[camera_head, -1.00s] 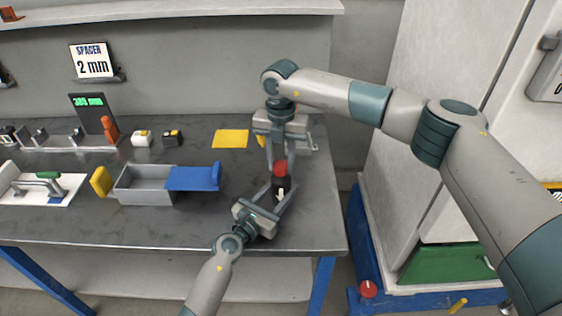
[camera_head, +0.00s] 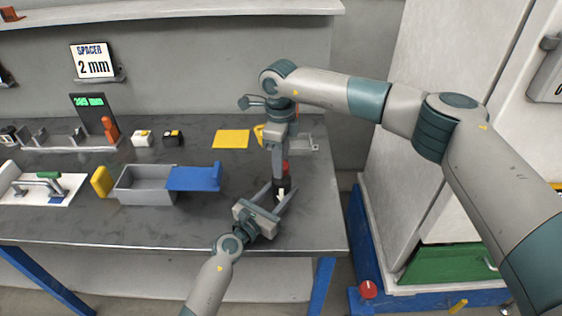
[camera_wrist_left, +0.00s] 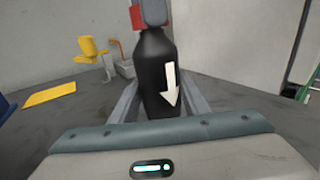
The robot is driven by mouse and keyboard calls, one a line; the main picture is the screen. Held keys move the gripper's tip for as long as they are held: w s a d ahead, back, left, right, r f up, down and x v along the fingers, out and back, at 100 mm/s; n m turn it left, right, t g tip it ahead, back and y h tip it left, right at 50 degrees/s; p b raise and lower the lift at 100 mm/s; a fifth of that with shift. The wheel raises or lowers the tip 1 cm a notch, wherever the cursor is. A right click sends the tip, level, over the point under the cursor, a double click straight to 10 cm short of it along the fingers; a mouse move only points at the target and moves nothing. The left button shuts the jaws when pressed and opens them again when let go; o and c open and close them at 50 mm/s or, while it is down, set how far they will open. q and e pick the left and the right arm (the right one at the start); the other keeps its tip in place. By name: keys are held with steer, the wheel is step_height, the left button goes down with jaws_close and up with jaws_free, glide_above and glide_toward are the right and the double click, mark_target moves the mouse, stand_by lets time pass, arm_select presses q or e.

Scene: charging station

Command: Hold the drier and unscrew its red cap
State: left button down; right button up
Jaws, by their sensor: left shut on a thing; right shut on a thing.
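The drier is a black bottle with a white arrow on its side; it stands upright on the table in the left wrist view (camera_wrist_left: 157,75), and a little of it shows in the head view (camera_head: 278,190). My left gripper (camera_head: 277,197) is shut on the drier's body from the front. The red cap (camera_head: 286,166) is on top, mostly hidden behind my right gripper in the head view; its edge shows in the left wrist view (camera_wrist_left: 137,17). My right gripper (camera_head: 280,172) points straight down from above and is shut on the red cap.
A grey bin (camera_head: 146,190) with a blue lid piece (camera_head: 194,178) lies left of the drier. A yellow square (camera_head: 231,139) and a grey holder (camera_head: 304,142) lie behind. The table's front right corner is clear.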

steer(key=n, duration=1.1)
steer(key=shift+n, duration=0.3)
steer(key=n, duration=0.3)
steer(key=shift+r, duration=0.6)
steer(key=shift+r, duration=0.35)
steer(key=shift+r, duration=0.25)
steer(key=shift+r, duration=1.95)
arm_select(q)
steer(key=c, duration=0.9)
jaws_free()
